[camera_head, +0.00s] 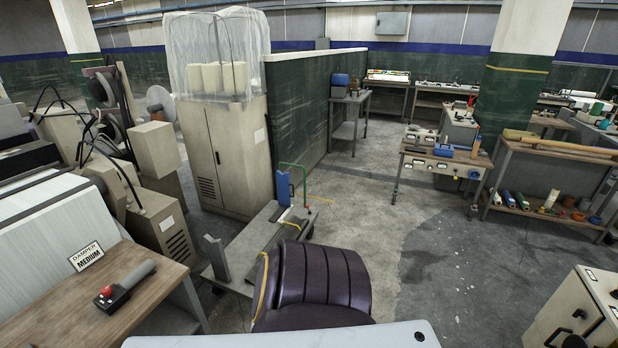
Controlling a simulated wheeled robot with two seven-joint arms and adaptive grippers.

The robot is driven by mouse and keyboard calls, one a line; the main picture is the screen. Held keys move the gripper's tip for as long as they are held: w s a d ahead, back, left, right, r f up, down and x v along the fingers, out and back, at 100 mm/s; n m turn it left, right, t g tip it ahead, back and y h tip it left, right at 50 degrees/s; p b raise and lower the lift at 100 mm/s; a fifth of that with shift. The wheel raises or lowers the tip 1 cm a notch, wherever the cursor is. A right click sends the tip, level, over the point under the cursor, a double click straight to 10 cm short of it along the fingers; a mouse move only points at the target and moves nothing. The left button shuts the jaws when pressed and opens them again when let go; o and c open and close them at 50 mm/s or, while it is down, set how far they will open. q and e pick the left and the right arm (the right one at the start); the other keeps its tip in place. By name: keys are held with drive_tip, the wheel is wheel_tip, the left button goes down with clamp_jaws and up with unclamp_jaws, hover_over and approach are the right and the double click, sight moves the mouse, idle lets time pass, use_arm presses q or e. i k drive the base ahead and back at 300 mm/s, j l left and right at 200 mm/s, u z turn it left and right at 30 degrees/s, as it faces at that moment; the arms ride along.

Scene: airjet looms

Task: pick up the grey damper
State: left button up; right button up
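The grey damper (138,274) looks like a short grey cylinder joined to a black and red part with a round knob. It lies at a slant on a brown wooden table (65,318) at the lower left. A small sign (87,256) reading "DAMPER MEDIUM" stands behind it on the same table. Nothing covers the damper. Neither of my grippers shows in the head view.
A loom (55,215) stands behind the table at the left. A dark purple padded seat (322,280) and a low cart (250,245) stand right of the table. A tall beige cabinet (225,160) is behind. Open floor (350,205) lies at centre right.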

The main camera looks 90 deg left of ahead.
sight(109, 305)
drive_tip(key=u, duration=4.45)
drive_tip(key=l+u, duration=0.4)
drive_tip(key=l, duration=0.5)
drive_tip(key=i, duration=0.1)
